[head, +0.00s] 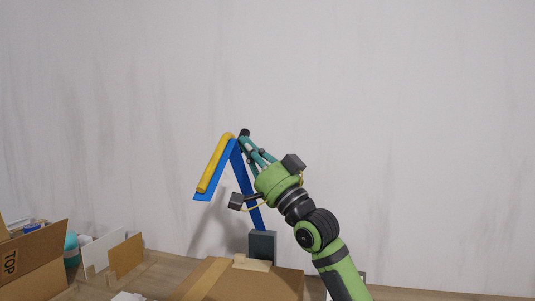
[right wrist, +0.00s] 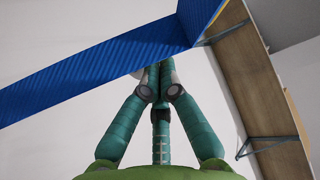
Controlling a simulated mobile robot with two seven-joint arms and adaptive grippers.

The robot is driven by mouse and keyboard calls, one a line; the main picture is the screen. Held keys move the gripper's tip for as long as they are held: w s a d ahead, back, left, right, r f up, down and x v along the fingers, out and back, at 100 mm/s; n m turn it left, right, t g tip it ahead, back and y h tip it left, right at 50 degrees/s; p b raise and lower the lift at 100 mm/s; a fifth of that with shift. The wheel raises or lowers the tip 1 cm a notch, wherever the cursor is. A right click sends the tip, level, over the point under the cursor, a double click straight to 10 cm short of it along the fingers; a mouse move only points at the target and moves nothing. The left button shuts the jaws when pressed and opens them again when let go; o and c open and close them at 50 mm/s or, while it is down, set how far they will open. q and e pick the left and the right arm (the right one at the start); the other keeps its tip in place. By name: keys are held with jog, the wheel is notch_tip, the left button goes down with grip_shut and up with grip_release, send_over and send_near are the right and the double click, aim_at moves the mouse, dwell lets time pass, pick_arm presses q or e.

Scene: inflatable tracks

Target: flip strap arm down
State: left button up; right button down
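The strap arm is a bent blue band (head: 240,165) shaped like an upside-down V, with a yellow padded bar (head: 214,162) along its left leg. Its right leg runs down to a dark grey block (head: 262,245). The left leg slopes down to the left and ends in the air. My right gripper (head: 246,136) is at the top bend, on its right side. In the right wrist view the blue band (right wrist: 110,72) crosses in front of the fingertips (right wrist: 153,80). The fingers come together there, with nothing visible between them; contact with the band is unclear. My left gripper is out of view.
A cardboard box (head: 215,280) stands at the front below the strap arm. An open box (head: 35,262) marked TOP is at the left, beside a teal item (head: 71,248) and boards (head: 126,256). The pale wall (head: 400,110) behind is bare.

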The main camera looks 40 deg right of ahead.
pick_arm(q)
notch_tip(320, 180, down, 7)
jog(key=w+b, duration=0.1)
jog(key=b, duration=0.4)
pick_arm(e)
jog(key=s+a+f+n+g+y, duration=0.1)
jog(key=s+a+f+n+y, duration=0.2)
jog(key=a+f+n+y, duration=0.2)
jog(key=shift+s+a+f+n+y, duration=0.25)
jog(key=shift+s+f+n+y, duration=0.15)
jog(key=shift+f+n+y, duration=0.35)
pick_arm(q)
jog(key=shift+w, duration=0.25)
pick_arm(e)
jog(key=shift+h, duration=0.35)
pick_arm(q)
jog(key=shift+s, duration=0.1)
pick_arm(e)
notch_tip(320, 180, up, 10)
